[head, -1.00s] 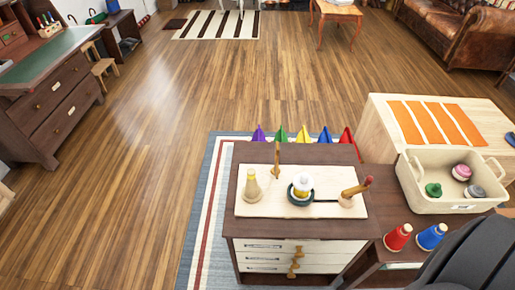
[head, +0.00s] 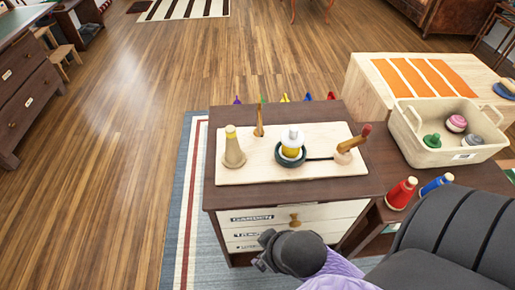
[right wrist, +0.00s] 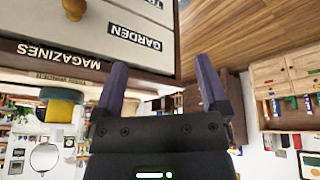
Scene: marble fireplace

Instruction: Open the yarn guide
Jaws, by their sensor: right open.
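A pale wooden board (head: 300,168) lies on the brown cabinet. On it stand a tan cone (head: 233,150), a slim wooden post (head: 259,120), a white-and-yellow spool (head: 291,143) in a dark green ring, and a tilted wooden piece with a red tip (head: 352,144). A dark strand runs from the ring to that piece. I cannot tell which part is the yarn guide. My right gripper (head: 265,252) is low in front of the cabinet's drawers, apart from the board. In the right wrist view its purple fingers (right wrist: 160,82) are spread and empty. My left gripper is out of view.
The cabinet's labelled drawers (head: 262,226) face my right gripper. Wooden floor (head: 110,150) is open at left.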

